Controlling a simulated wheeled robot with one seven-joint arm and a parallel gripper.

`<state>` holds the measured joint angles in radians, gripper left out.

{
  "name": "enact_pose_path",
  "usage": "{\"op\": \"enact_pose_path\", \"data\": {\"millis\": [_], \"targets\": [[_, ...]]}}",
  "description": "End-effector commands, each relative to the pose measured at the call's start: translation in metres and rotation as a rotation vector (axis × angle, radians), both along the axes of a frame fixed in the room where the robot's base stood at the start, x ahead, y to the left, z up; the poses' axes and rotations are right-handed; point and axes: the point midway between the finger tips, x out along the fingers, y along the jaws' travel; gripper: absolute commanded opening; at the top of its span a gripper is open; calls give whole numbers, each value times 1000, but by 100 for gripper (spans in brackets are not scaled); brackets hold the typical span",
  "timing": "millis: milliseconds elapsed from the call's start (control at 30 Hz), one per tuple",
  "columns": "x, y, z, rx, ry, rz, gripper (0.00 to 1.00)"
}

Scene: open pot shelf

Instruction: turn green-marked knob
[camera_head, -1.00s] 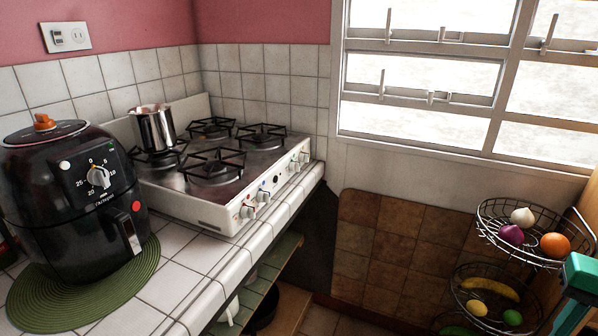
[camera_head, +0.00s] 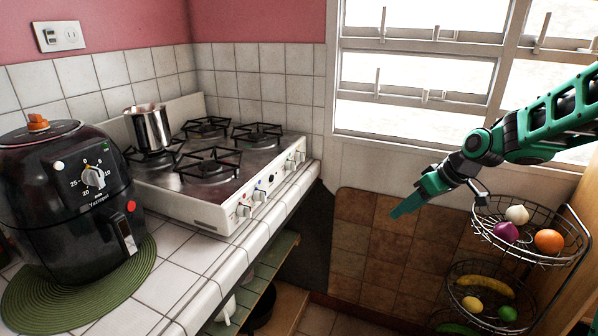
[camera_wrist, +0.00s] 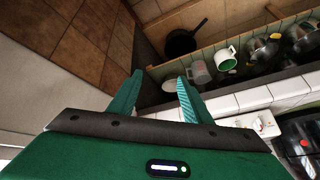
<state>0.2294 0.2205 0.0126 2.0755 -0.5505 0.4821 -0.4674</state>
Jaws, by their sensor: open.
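The white stove (camera_head: 190,207) stands on the tiled counter at left centre. Its front panel carries a near pair of knobs, a nearest knob (camera_head: 243,210) and a second knob (camera_head: 259,196), and a far pair, a third knob (camera_head: 290,165) and a far-end knob (camera_head: 300,156). Small coloured marks sit by the knobs; I cannot clearly make out which is green. My green gripper (camera_head: 408,207) is in the air right of the stove, well apart from the knobs. In the wrist view its fingers (camera_wrist: 160,77) are apart and empty.
A metal pot (camera_head: 150,128) stands on the stove's back left burner. A black air fryer (camera_head: 70,195) sits on a green mat (camera_head: 140,268). A wire fruit rack (camera_head: 530,255) is below my arm. Open shelves (camera_head: 262,275) lie under the counter; the space before the stove is clear.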

Motion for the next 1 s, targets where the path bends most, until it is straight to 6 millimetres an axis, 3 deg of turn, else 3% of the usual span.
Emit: {"op": "enact_pose_path", "data": {"millis": [33, 200, 500, 700, 1000], "targets": [[19, 18, -7, 37, -32, 58, 45], [74, 81, -16, 185, -182, 241, 45], [139, 173, -14, 500, -475, 437, 45], [162, 199, -5, 674, -639, 464, 45], [172, 211, 2, 762, -728, 461, 45]]}}
